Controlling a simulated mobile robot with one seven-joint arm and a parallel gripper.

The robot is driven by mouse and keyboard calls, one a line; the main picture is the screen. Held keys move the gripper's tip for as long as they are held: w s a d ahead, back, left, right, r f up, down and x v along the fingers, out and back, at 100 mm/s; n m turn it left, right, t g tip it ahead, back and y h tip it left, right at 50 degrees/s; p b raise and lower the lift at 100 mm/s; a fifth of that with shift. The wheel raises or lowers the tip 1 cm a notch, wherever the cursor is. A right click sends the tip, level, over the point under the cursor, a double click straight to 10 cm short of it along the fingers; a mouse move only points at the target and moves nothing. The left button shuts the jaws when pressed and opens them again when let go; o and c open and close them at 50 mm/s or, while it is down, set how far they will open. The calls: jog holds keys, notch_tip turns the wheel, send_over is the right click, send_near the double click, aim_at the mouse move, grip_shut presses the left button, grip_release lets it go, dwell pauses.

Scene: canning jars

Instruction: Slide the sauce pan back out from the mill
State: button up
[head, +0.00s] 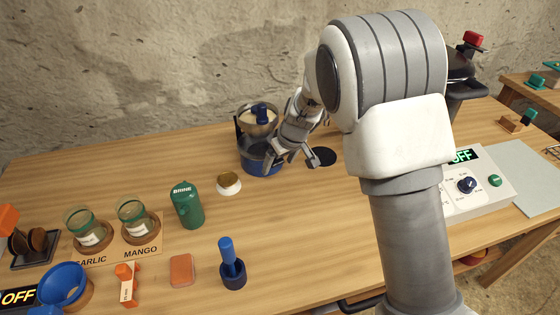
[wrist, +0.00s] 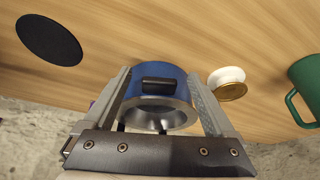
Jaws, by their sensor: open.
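The mill (head: 240,132) stands at the back middle of the table, with a steel hopper (head: 258,124) and a blue knob on top. The sauce pan (head: 262,164), blue outside, sits low under the hopper. In the wrist view the blue pan (wrist: 158,73) shows a black handle and a steel rim. My gripper (head: 288,158) is beside the pan in the head view. In the wrist view my gripper (wrist: 160,72) is open, its fingers on either side of the pan. I cannot tell whether they touch it.
A black disc (head: 321,157) lies right of the pan. A white-and-gold lidded pot (head: 228,184) and a green BRINE mug (head: 187,205) stand to its left. A control box (head: 480,182) reads OFF at right.

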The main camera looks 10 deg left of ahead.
grip_shut()
dwell(0.3)
jog(key=shift+s, duration=0.1)
